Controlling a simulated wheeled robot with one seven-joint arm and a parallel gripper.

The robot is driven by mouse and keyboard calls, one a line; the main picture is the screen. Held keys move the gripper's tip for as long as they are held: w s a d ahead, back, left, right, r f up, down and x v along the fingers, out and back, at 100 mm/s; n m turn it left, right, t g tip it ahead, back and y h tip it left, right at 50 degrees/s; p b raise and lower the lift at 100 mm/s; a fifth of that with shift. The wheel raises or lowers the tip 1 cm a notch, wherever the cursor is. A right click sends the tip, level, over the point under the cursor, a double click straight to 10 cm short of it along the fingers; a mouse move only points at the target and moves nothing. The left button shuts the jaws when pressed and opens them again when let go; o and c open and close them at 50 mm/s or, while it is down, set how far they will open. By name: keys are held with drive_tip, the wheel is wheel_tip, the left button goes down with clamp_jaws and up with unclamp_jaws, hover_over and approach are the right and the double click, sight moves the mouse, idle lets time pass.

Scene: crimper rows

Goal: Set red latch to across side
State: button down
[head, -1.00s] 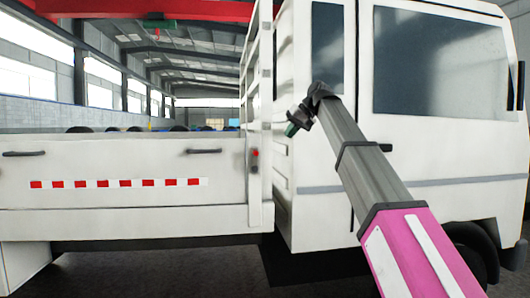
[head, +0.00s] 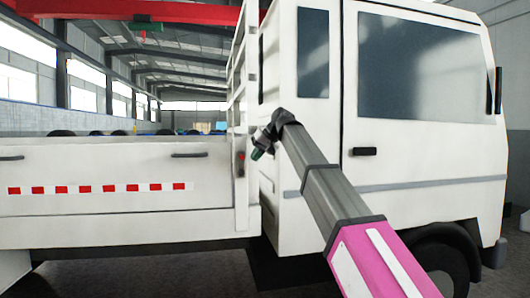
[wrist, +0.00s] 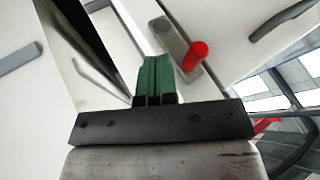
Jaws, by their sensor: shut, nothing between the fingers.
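The red latch (head: 241,157) is on the white post at the right end of the truck's side panel, beside the cab. In the wrist view its red knob (wrist: 195,54) stands out at the lower end of a grey plate (wrist: 169,37). My gripper (head: 257,153) has green fingers and is just right of the latch in the head view. In the wrist view my gripper (wrist: 156,60) is shut and empty, with its tips left of the red knob. I see no contact with the latch.
The white side panel (head: 100,205) carries a dark handle (head: 190,154) and a red-and-white strip (head: 100,188). The cab (head: 430,145) with its door handle (head: 364,151) stands behind my arm. A dark gap lies between post and cab in the wrist view.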

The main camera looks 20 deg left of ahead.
drive_tip(key=shift+s+a+r, duration=0.1)
drive_tip(key=shift+s+a, duration=0.1)
drive_tip(key=shift+a, duration=0.25)
drive_tip(key=shift+s+a+r, duration=0.1)
drive_tip(key=shift+s+a, duration=0.1)
drive_tip(key=shift+a, duration=0.2)
drive_tip(key=shift+a, duration=0.1)
drive_tip(key=shift+s+a, duration=0.15)
